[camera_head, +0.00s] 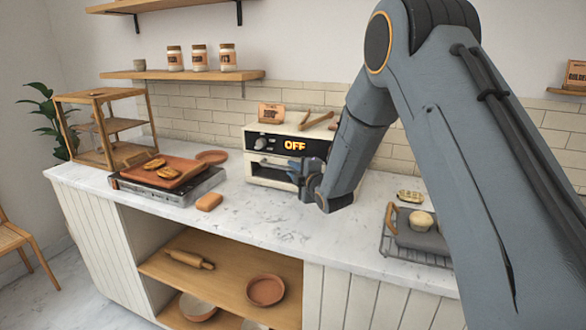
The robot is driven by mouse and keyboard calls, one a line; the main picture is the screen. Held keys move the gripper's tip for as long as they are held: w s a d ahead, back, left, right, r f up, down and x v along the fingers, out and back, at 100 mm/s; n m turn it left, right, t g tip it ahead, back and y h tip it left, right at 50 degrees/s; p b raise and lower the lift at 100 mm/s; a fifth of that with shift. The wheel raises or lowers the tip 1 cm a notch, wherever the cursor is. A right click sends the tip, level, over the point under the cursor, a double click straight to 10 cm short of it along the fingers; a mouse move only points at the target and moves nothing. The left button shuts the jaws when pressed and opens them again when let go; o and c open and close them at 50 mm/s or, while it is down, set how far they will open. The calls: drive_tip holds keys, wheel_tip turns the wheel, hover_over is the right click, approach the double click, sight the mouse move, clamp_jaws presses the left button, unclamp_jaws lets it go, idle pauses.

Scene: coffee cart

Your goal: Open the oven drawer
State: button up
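The oven (266,160) is a small cream appliance at the back of the marble counter. Its black panel (275,143) reads "OFF" in orange and has a knob at the left. The oven front below the panel faces me. My gripper (301,171) is at the right part of this front, at the end of my dark grey arm. It hides part of the front. It is small and dark here, so I cannot tell whether its fingers are open or shut, or whether they touch the oven.
A hot plate (184,195) with a brown tray of food stands left of the oven. A wooden shelf case (104,125) is farther left. A wire rack (415,250) with a grey mitt-like thing and a muffin is at the right. Counter in front of the oven is mostly clear.

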drive_tip(key=shift+w+a, duration=0.1)
drive_tip(key=shift+w, duration=0.05)
drive_tip(key=shift+c, duration=0.5)
clamp_jaws()
drive_tip(key=s+a, duration=0.3)
drive_tip(key=s, duration=0.5)
drive_tip(key=s+a, duration=0.3)
drive_tip(key=s, duration=0.6)
drive_tip(key=shift+s, duration=0.15)
drive_tip(key=shift+a, duration=0.1)
drive_tip(key=shift+o, duration=0.5)
unclamp_jaws()
